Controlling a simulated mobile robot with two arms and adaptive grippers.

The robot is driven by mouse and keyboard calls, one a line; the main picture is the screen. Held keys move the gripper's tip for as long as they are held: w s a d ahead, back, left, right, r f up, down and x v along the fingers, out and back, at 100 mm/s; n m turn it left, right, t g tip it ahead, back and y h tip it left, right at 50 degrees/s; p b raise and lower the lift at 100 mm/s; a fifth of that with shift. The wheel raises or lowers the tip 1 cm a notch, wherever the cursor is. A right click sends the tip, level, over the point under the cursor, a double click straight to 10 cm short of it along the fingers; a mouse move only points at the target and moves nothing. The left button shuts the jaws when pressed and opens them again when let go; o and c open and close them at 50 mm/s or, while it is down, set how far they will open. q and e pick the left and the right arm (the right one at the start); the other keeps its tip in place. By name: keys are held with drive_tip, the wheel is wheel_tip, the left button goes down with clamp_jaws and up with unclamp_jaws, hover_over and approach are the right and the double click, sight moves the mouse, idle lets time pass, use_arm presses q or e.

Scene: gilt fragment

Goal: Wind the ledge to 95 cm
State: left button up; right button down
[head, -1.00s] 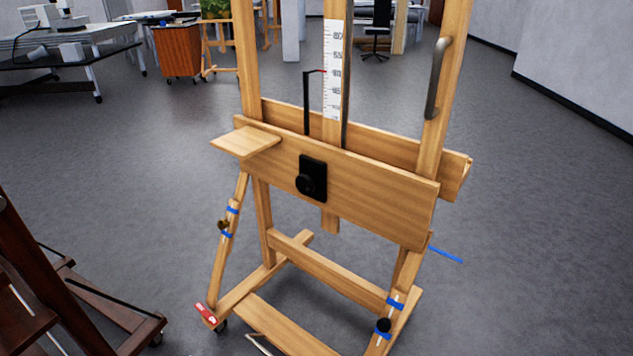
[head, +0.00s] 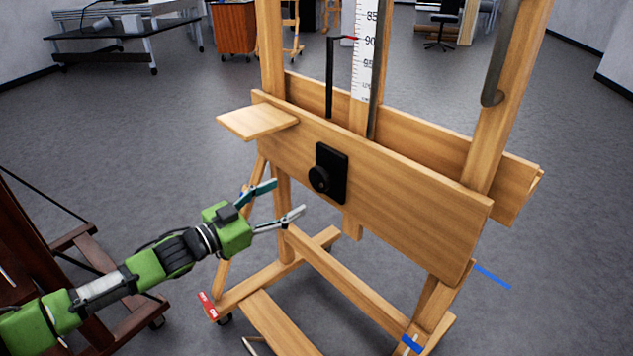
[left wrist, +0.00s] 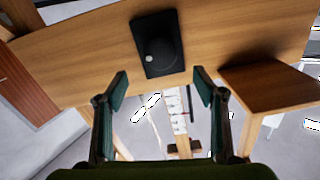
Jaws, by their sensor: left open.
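A wooden easel carries a wide ledge board (head: 410,195). A black knob (head: 318,179) sits on a black plate on the board's front; it also shows in the left wrist view (left wrist: 165,52). Above, a white scale (head: 361,80) shows 85, 90 and 95, numbers growing downward. A black bent pointer (head: 330,78) has its red tip beside 90. My left gripper (head: 286,200) is open and empty, lower left of the knob and apart from it. In the left wrist view its fingers (left wrist: 160,85) point towards the board, below the knob. My right gripper is out of view.
A small wooden shelf (head: 255,122) juts from the board's left end. A dark wooden frame (head: 85,260) stands at left. The easel's base has legs and a red tag (head: 208,306). Open grey floor lies around; desks (head: 125,45) stand far behind.

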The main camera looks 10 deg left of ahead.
sight(316, 181)
use_arm(q)
drive_tip(key=x, duration=0.9)
drive_tip(key=shift+f, duration=0.1)
drive_tip(key=shift+x, duration=0.8)
drive_tip(key=shift+c, duration=0.7)
drive_tip(key=c, duration=1)
drive_tip(key=shift+o, duration=0.2)
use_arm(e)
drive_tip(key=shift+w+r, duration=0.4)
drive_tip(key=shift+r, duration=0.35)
